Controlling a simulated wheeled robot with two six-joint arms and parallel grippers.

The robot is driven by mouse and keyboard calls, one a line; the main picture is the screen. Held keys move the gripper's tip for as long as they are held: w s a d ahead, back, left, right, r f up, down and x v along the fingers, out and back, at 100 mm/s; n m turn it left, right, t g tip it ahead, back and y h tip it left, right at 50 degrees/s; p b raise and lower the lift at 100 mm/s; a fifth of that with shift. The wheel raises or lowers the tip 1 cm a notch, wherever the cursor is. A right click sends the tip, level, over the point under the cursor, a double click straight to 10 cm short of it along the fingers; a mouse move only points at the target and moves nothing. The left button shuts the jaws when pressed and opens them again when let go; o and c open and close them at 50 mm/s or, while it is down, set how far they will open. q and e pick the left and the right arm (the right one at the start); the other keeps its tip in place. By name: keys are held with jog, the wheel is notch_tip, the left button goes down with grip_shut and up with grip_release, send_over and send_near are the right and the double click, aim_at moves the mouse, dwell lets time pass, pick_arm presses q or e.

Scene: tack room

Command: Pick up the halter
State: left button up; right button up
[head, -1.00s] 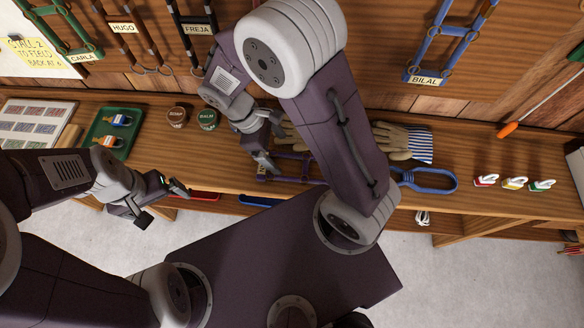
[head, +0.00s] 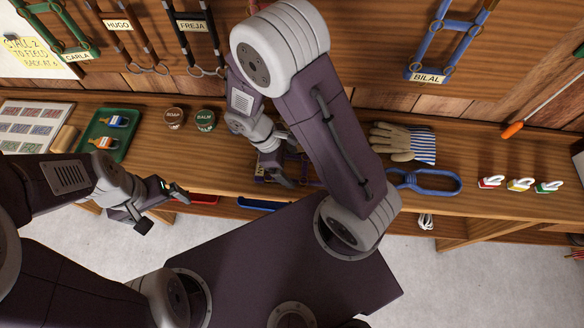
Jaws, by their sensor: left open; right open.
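A dark purple halter (head: 301,182) lies on the wooden bench, largely hidden behind my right arm and gripper. A small tag seems to be at its left end. My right gripper (head: 272,173) is open and points down over the halter's left part. Its fingers overlap the halter in the picture, and I cannot tell whether they touch it. My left gripper (head: 162,207) is open and empty, in front of the bench's edge at the left.
Gloves (head: 398,142), a striped cloth (head: 424,148) and a blue looped strap (head: 430,181) lie right of my arm. Soap (head: 173,117) and balm (head: 205,120) tins and a green tray (head: 94,143) stand left. Named halters hang behind, including Bilal's (head: 445,40).

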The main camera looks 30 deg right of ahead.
jog(key=shift+f, duration=0.25)
dwell(0.3)
jog(key=shift+c, duration=0.3)
jog(key=c, duration=1.5)
